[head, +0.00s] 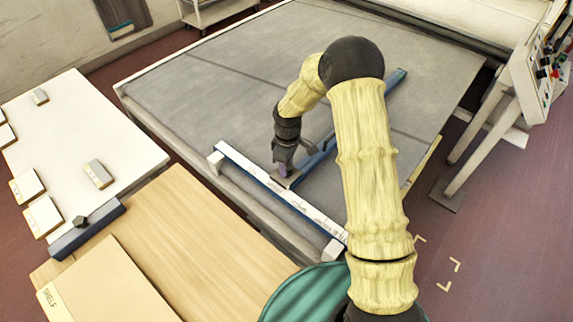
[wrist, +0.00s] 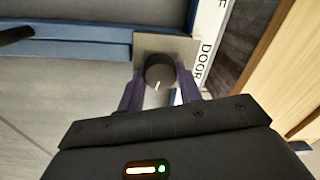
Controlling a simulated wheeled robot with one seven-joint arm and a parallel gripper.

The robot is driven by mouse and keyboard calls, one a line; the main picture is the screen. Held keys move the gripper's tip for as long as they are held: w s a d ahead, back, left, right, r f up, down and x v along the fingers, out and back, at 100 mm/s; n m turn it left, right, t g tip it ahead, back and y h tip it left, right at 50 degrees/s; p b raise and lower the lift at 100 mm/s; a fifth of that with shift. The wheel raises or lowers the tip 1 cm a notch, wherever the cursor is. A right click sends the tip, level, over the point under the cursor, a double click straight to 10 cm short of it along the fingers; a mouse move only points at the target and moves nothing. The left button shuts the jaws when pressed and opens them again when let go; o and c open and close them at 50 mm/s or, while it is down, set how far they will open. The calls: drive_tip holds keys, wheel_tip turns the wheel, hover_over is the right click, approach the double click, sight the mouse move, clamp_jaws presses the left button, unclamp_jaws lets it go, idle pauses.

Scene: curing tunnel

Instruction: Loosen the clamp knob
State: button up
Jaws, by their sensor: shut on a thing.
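The clamp knob (wrist: 160,72) is a round dark knob with a white pointer line, on a square metal plate (wrist: 188,46) in the wrist view. The plate sits at the end of a blue bar (wrist: 75,42), next to a white strip with lettering. My gripper (wrist: 162,82) is shut on the knob, with one purple finger on each side of it. In the head view my gripper (head: 285,170) reaches down to the near end of the blue bar (head: 385,95). There the knob is hidden by my gripper.
The blue bar lies across a wide grey bed (head: 230,100). A white rail with lettering (head: 270,185) runs along the bed's near edge. A wooden table (head: 190,225) and a white table (head: 90,130) with small blocks stand left. A control panel (head: 545,65) stands right.

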drive_tip(key=shift+w+n, duration=0.1)
drive_tip(key=shift+n, duration=0.4)
drive_tip(key=o, duration=1)
wheel_tip(320, 180, up, 18)
drive_tip(key=b, duration=0.3)
drive_tip(key=shift+w+d+f, duration=0.2)
drive_tip(key=shift+w+f, duration=0.05)
drive_tip(key=shift+w, duration=0.15)
